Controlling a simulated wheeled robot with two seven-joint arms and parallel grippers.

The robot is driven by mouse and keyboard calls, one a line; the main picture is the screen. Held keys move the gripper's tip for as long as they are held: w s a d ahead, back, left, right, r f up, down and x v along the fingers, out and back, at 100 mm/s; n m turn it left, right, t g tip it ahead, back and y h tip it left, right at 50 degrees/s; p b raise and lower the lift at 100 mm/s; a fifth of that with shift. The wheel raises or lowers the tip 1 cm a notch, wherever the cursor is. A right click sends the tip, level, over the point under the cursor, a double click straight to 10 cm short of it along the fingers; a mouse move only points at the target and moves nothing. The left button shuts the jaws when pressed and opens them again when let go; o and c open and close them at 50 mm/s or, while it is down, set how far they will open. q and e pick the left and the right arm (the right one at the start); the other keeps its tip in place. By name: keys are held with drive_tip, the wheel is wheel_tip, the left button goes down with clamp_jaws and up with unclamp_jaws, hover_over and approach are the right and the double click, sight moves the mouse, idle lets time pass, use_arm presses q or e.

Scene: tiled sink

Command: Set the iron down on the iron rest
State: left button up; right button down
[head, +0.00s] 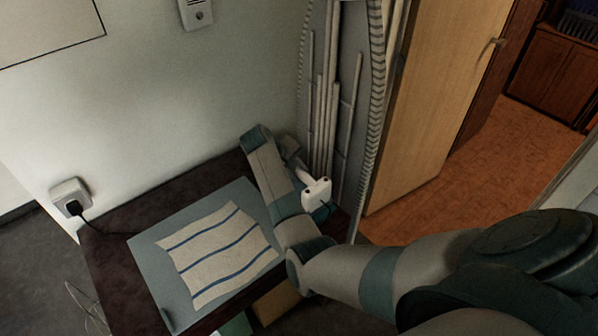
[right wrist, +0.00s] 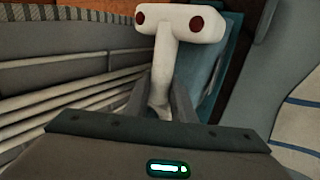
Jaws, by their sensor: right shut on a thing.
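My right gripper (head: 291,152) is shut on the narrow stem of a white T-shaped piece (head: 317,192), which looks like part of the iron. In the right wrist view, the white piece (right wrist: 180,24) has two dark red spots on its crossbar. Its stem goes down between the fingers of the gripper (right wrist: 168,105). The iron's sole cannot be made out. A blue-teal surface (right wrist: 228,62) shows behind the stem; I cannot tell whether it is the iron rest. My left gripper is not in view.
A striped cloth (head: 221,252) lies on a grey-blue mat (head: 150,248) on the dark table (head: 115,262). A wall socket (head: 70,194) with a black plug and cord is at left. A grey rack with pipes (head: 345,110) stands close behind the gripper. A tan block (head: 276,303) shows at the front.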

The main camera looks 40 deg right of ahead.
drive_tip(key=c, duration=1.4)
unclamp_jaws()
drive_tip(key=shift+c, duration=0.2)
drive_tip(key=shift+s+a+f, duration=0.1)
drive_tip(key=shift+f, duration=0.1)
drive_tip(key=b+v, duration=0.3)
drive_tip(key=v, duration=1.4)
drive_tip(key=shift+r, duration=0.35)
drive_tip(key=shift+a, duration=0.1)
